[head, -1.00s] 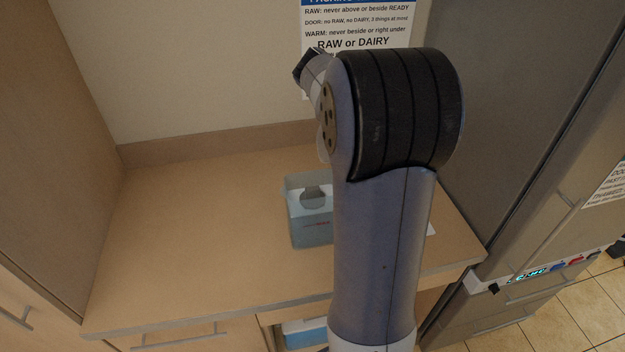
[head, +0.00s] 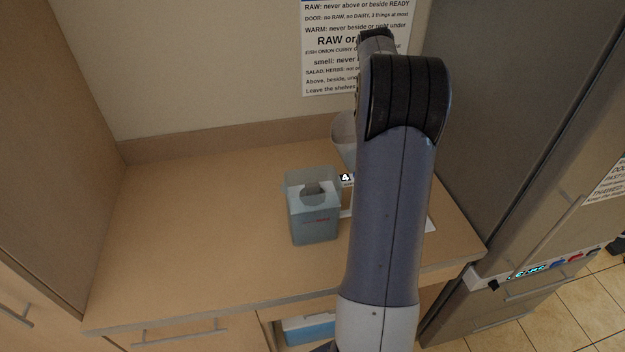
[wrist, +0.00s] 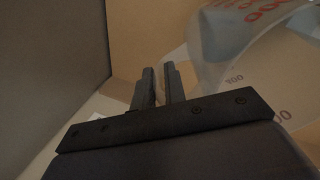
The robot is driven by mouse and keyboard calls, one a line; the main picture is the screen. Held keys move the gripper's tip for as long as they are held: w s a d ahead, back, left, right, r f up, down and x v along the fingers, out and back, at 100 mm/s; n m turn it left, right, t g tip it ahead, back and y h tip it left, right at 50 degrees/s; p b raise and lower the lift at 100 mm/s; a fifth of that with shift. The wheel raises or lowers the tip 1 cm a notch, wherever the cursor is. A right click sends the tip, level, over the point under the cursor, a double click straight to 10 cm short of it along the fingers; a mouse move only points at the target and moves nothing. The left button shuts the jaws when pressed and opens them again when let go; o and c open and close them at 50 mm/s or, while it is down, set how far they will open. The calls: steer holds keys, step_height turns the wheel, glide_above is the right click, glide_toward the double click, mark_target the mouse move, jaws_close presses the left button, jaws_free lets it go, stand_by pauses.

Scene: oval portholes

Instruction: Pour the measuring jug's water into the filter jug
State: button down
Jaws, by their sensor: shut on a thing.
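The filter jug (head: 318,222) is a boxy, see-through bluish container with a grey piece in its open top, standing upright on the counter. The measuring jug (head: 343,130) is a clear vessel just behind and right of it in the head view, partly hidden by my arm. In the wrist view the measuring jug (wrist: 222,35) fills the upper right, with red marks on its clear wall. My gripper (wrist: 159,78) is shut on the measuring jug at its near edge, likely its handle. In the head view my gripper is hidden behind my arm.
The wooden counter (head: 200,230) is clear to the left of the filter jug. A wall stands behind, with a printed notice (head: 330,60). A tall grey fridge (head: 530,110) bounds the right side. A blue-and-white box (head: 308,330) sits in the opening below the counter.

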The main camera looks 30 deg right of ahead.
step_height(320, 180, down, 10)
steer(key=d+y, duration=0.3)
steer(key=y, duration=0.1)
step_height(320, 180, up, 6)
steer(key=shift+w+a+g, duration=0.2)
steer(key=shift+w+g, duration=0.05)
steer(key=shift+g, duration=0.15)
stand_by(1.2)
step_height(320, 180, down, 5)
steer(key=shift+r, duration=0.1)
